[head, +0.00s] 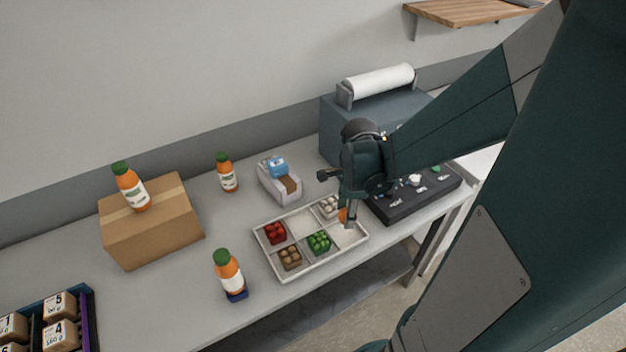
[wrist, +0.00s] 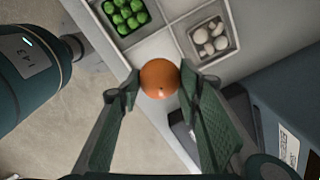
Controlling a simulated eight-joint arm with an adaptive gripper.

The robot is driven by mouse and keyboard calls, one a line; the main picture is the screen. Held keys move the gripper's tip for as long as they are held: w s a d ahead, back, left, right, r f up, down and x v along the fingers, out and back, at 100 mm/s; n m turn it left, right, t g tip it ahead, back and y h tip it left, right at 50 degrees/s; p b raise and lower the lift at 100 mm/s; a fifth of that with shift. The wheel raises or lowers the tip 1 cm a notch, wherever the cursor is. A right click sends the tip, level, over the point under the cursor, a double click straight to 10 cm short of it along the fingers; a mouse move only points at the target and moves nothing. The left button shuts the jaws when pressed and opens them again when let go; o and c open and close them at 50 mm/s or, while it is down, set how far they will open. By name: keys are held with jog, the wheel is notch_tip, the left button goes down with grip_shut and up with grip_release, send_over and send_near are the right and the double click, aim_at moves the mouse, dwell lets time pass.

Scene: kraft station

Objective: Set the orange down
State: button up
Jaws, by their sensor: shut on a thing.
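An orange (wrist: 160,78) is held between the two fingertips of my gripper (wrist: 158,82) in the wrist view. In the head view the orange (head: 342,215) shows as a small patch below my gripper (head: 347,217). The gripper is over the right end of the white compartment tray (head: 284,277). The orange appears above an empty compartment (wrist: 152,57) at the tray's front right. The gap between the orange and the tray floor cannot be told exactly.
The tray holds red produce (head: 275,232), brown produce (head: 289,257), green produce (head: 318,242) and white mushrooms (head: 329,206). A black panel (head: 415,198) lies right of the tray. An orange bottle (head: 229,273) stands left of it. A carton (head: 150,225) stands further left.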

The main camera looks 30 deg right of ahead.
jog(key=shift+f, duration=1.25)
jog(key=shift+f, duration=0.1)
jog(key=shift+f+b, duration=0.5)
jog(key=shift+f, duration=1.5)
jog(key=shift+f, duration=0.15)
jog(key=o, duration=0.6)
jog(key=shift+o, duration=0.3)
jog(key=shift+s+a+r+p, duration=0.15)
jog(key=shift+r+p, duration=0.35)
jog(key=shift+r, duration=2.6)
jog(key=shift+s+r+p, duration=0.1)
jog(key=shift+r+p, duration=0.4)
jog(key=shift+r, duration=2.55)
